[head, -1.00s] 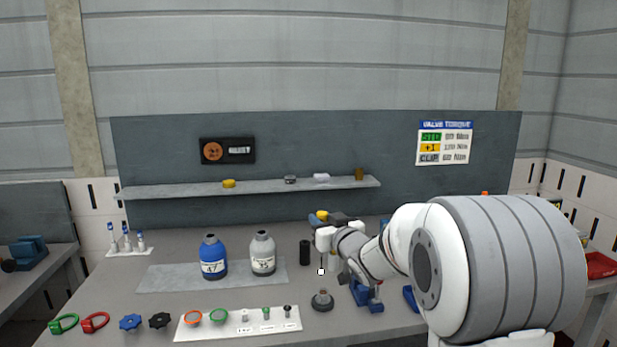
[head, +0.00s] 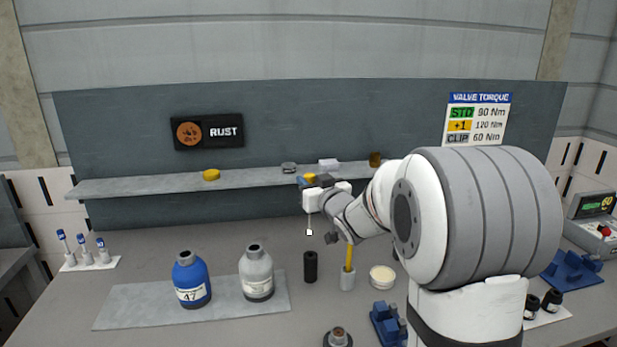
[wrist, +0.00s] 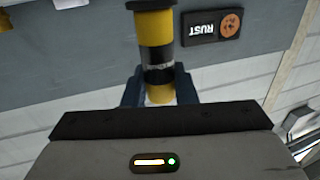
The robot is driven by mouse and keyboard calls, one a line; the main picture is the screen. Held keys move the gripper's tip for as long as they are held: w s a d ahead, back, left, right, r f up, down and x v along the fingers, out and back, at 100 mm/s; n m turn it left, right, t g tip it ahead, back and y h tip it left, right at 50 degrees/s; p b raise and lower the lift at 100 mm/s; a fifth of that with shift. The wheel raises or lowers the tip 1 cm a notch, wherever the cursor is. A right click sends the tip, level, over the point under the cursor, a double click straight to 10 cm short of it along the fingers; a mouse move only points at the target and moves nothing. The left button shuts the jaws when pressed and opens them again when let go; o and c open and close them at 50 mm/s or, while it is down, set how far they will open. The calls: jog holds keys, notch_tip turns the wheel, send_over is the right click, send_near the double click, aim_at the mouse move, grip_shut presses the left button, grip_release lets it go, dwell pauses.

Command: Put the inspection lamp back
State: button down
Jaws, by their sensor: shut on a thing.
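My gripper (wrist: 158,92) is shut on a yellow and black banded cylinder (wrist: 156,45), which looks like the inspection lamp. In the wrist view dark blue fingers sit on either side of it, around its lower part. In the head view my gripper (head: 318,184) is held above the bench, in front of the shelf, and only a small yellow part of the lamp (head: 309,178) shows. A thin line with a small white square (head: 309,232) extends below the gripper. My arm hides part of the bench to the right.
Below stand a black cylinder (head: 310,266), a grey cup (head: 347,281) with a yellow stick, and a cream disc (head: 382,277). Blue (head: 191,281) and grey (head: 257,273) bottles stand left on a mat. The shelf (head: 130,186) holds small items. A RUST sign (head: 208,131) hangs above.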

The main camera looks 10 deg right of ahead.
jog(key=shift+s+d+f+b, duration=0.15)
jog(key=shift+f+b, duration=0.15)
jog(key=shift+f, duration=0.15)
notch_tip(320, 180, down, 5)
jog(key=b, duration=0.3)
jog(key=shift+b, duration=0.3)
jog(key=shift+f, duration=0.15)
jog(key=shift+b, duration=0.35)
notch_tip(320, 180, down, 9)
jog(key=b, duration=0.8)
jog(key=shift+b, duration=0.4)
dwell(2.2)
jog(key=c, duration=1.1)
grip_release()
jog(key=shift+r+p, duration=1.9)
jog(key=shift+r, duration=1.15)
jog(key=shift+s, duration=0.1)
